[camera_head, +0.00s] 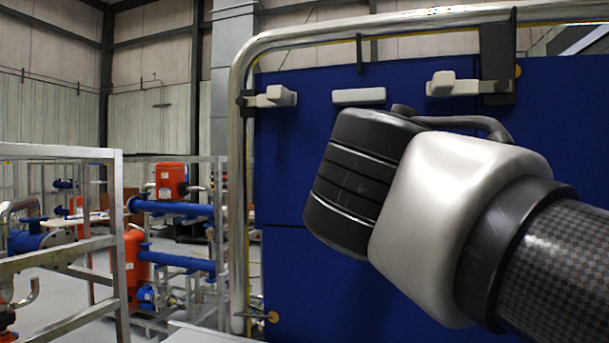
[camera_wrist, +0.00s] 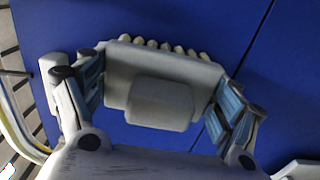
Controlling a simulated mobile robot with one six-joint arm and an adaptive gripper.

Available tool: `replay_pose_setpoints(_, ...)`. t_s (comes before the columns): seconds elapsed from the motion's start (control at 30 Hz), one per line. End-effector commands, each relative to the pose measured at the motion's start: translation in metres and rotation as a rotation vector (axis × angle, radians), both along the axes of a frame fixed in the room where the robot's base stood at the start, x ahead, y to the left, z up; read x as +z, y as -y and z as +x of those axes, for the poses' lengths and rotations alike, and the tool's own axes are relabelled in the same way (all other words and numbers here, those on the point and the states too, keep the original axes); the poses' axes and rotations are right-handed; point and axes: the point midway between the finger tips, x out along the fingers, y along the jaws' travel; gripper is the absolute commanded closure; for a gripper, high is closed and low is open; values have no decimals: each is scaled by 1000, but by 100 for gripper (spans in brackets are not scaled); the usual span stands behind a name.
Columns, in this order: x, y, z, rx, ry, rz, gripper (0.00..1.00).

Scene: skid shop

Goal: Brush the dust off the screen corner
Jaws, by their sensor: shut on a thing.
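In the wrist view my gripper (camera_wrist: 160,92) is shut on a pale grey brush (camera_wrist: 120,75), with a finger at each side of it. A row of cream bristle tufts shows along the brush's far edge, over the blue panel; I cannot tell whether they touch it. In the head view the blue screen (camera_head: 285,180) stands upright in a rounded steel tube frame (camera_head: 237,160), its upper left corner in sight. My arm covers much of the screen there, and the gripper and brush are not clearly seen. I can make out no dust.
Pale brackets stick out near the screen's top at left (camera_head: 275,97) and right (camera_head: 453,85), with a pale bar (camera_head: 359,96) between them. A metal rail (camera_head: 118,230) and red and blue pump equipment (camera_head: 170,215) stand at left. Floor shows between them.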

Motion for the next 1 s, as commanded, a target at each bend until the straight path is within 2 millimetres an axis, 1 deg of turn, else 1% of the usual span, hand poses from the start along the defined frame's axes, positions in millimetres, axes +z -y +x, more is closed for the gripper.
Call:
replay_pose_setpoints(0.17, -1, -3, 0, 0, -1, 0, 35)
replay_pose_setpoints(0.5, -1, -30, 10, 2, -1, 0, 35)
replay_pose_setpoints(0.77, 0, -37, 12, 1, 0, 0, 35)
replay_pose_setpoints(1.0, -1, -54, 18, 2, -1, -1, 35)
